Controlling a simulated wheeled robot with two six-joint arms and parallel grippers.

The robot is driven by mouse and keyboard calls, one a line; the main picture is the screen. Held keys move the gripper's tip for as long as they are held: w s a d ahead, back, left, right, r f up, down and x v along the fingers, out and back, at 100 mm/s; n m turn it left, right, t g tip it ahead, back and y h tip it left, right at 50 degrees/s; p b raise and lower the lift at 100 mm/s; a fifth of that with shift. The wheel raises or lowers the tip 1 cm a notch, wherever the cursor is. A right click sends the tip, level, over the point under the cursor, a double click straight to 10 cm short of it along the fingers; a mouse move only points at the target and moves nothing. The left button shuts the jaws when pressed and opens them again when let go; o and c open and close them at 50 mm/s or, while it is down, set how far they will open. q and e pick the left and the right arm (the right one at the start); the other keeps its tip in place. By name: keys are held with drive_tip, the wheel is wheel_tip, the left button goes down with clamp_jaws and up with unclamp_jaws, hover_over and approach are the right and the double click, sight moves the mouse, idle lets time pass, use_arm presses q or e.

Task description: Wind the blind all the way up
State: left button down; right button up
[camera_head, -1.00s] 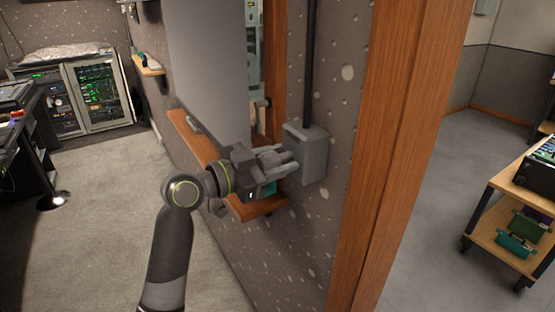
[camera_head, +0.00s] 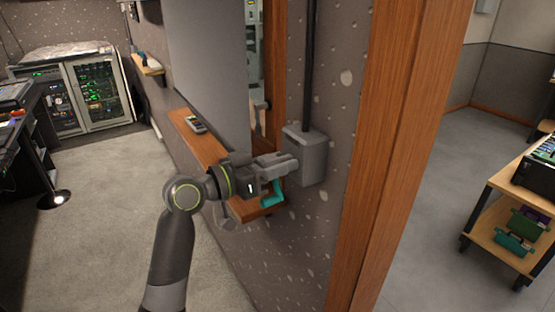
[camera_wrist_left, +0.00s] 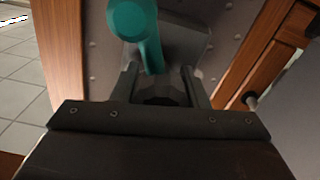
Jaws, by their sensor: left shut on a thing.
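The blind (camera_head: 208,70) is a plain grey sheet hanging over the window, with its lower edge above the wooden sill. A grey winder box (camera_head: 311,153) is on the speckled wall right of the window, with a dark rod above it. Its teal crank handle (camera_head: 272,196) points downward below my left gripper (camera_head: 284,164), which is at the box's front. In the left wrist view the teal handle (camera_wrist_left: 133,20) shows large, its arm running down between the fingers. My left gripper (camera_wrist_left: 165,90) is shut on the crank; the exact grip is partly hidden. My right gripper is out of view.
The wooden sill (camera_head: 196,145) carries a small handheld device (camera_head: 195,124) and passes close under my left wrist. A wooden post (camera_head: 400,150) stands right of the box. A trolley (camera_head: 500,225) is farther right.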

use_arm(q)
drive_tip(key=shift+n+p, duration=0.35)
drive_tip(key=shift+n, duration=0.55)
drive_tip(key=c, duration=0.8)
unclamp_jaws()
drive_tip(key=shift+c, duration=0.2)
drive_tip(key=shift+a, duration=0.1)
drive_tip(key=shift+s+a+f, duration=0.1)
drive_tip(key=shift+s+a, duration=0.1)
drive_tip(key=shift+a, duration=0.05)
drive_tip(key=b+v, duration=0.5)
drive_tip(key=v, duration=1.1)
drive_tip(key=shift+s+a, duration=0.2)
drive_tip(key=shift+a, duration=0.05)
